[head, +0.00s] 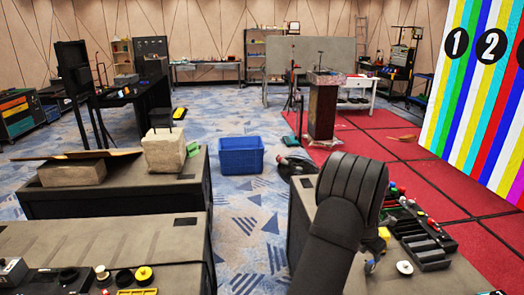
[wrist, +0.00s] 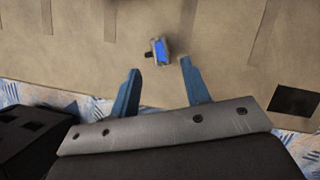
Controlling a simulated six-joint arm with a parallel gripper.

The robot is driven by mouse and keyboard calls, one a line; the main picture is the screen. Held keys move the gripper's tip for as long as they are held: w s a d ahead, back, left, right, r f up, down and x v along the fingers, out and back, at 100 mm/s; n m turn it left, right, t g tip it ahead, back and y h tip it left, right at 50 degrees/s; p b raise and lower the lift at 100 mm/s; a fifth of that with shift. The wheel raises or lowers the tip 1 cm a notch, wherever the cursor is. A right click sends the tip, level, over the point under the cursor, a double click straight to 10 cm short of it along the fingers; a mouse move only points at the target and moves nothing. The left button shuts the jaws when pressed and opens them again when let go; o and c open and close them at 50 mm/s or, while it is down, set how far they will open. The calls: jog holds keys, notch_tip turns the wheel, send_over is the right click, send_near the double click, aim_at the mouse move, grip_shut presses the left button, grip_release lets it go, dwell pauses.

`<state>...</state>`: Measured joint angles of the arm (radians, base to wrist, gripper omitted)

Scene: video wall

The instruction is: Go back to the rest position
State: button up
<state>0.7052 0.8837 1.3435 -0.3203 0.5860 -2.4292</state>
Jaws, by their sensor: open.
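My gripper (wrist: 160,67) shows in the wrist view with its two blue fingers spread apart and nothing between them. A small blue and grey item (wrist: 159,50) lies on the tan top (wrist: 85,40) just beyond the fingertips, apart from them. In the head view my dark arm rises over the right-hand black case (head: 300,190). The gripper itself is hidden there.
A black tool tray (head: 432,252), a white disc (head: 404,267) and small coloured items lie beside my arm. A left case holds a pale block (head: 165,150). A blue bin (head: 241,155) stands on the floor. A striped video wall (head: 480,100) is at right.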

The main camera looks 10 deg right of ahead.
aim_at(372, 261)
jog(key=x, duration=0.9)
jog(key=shift+w+d+r, duration=0.1)
jog(key=shift+r, duration=1.55)
jog(key=shift+f, duration=0.1)
